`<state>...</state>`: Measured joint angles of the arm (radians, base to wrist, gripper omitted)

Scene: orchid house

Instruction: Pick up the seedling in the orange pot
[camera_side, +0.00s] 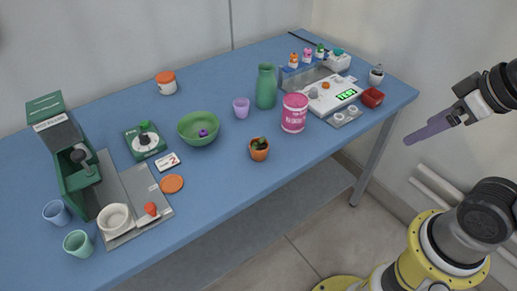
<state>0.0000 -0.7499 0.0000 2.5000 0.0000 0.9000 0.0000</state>
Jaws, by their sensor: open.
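The seedling (259,142) shows as a small dark green tuft in the orange pot (259,153). The pot stands upright near the front edge of the blue table, between the green bowl and the pink tub. My gripper (409,140) is at the right, off the table's right end, well apart from the pot. Its long purple-grey fingers point left and downward. The fingers overlap from this side, so the gap between them is hard to see. Nothing shows in the gripper.
The pink tub (294,113), green vase (266,87), purple cup (241,107) and green bowl (199,129) stand around the pot. A scale (332,94) and red dish (372,97) are at the right end. A green machine (70,155) is at left.

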